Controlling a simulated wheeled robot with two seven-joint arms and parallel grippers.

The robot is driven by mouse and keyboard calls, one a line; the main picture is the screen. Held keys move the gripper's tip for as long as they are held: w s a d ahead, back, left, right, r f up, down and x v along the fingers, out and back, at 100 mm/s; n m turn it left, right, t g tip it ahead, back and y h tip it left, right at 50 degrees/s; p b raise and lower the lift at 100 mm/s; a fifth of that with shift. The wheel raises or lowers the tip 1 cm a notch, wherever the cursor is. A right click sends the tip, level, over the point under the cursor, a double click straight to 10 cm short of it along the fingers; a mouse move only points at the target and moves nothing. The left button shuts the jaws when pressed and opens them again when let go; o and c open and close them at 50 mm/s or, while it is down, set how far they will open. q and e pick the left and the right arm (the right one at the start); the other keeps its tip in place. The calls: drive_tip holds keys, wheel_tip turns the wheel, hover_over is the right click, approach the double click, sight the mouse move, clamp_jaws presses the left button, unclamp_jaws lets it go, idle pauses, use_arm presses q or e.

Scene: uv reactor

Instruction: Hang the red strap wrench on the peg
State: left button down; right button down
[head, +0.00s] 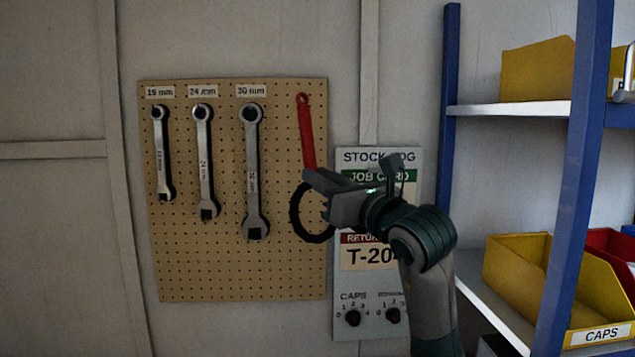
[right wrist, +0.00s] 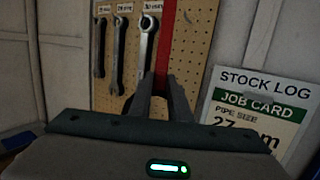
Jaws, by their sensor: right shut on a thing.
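The red strap wrench (head: 306,132) is in front of the right part of the pegboard (head: 240,285), its red handle up and slightly tilted. Its black strap loop (head: 296,222) hangs below, partly behind my gripper. The hole at the handle's top end is near the board; I cannot tell whether a peg passes through it. My right gripper (head: 314,180) is shut on the wrench at the lower end of the handle. In the right wrist view the red handle (right wrist: 164,48) rises from between the fingers (right wrist: 160,95). My left gripper is not in view.
Three steel wrenches (head: 204,160) hang under size labels on the board's left side. A stock log panel (head: 377,157) with knobs is right of the board, partly behind my arm. A blue-framed shelf (head: 570,200) with yellow bins (head: 515,275) stands at the right.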

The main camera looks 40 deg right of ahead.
drive_tip(key=shift+w+d, duration=0.1)
drive_tip(key=shift+w, duration=0.05)
drive_tip(key=shift+w+d+f, duration=0.1)
drive_tip(key=shift+w+d, duration=0.4)
drive_tip(key=shift+w, duration=0.3)
drive_tip(key=shift+w+d+f, duration=0.1)
drive_tip(key=shift+w+d, duration=0.4)
drive_tip(key=shift+w, duration=0.3)
drive_tip(key=shift+w+d+f+b, duration=0.2)
drive_tip(key=shift+w+d, duration=0.3)
drive_tip(key=shift+w, duration=0.3)
drive_tip(key=shift+w+d+f+b, duration=0.15)
drive_tip(key=shift+w+d, duration=0.35)
drive_tip(key=shift+w, duration=0.3)
drive_tip(key=shift+w+d+f+b, duration=0.2)
drive_tip(key=shift+w+d, duration=0.3)
drive_tip(key=shift+w, duration=0.3)
drive_tip(key=c, duration=1.6)
unclamp_jaws()
drive_tip(key=shift+o, duration=0.2)
drive_tip(key=shift+f, duration=0.1)
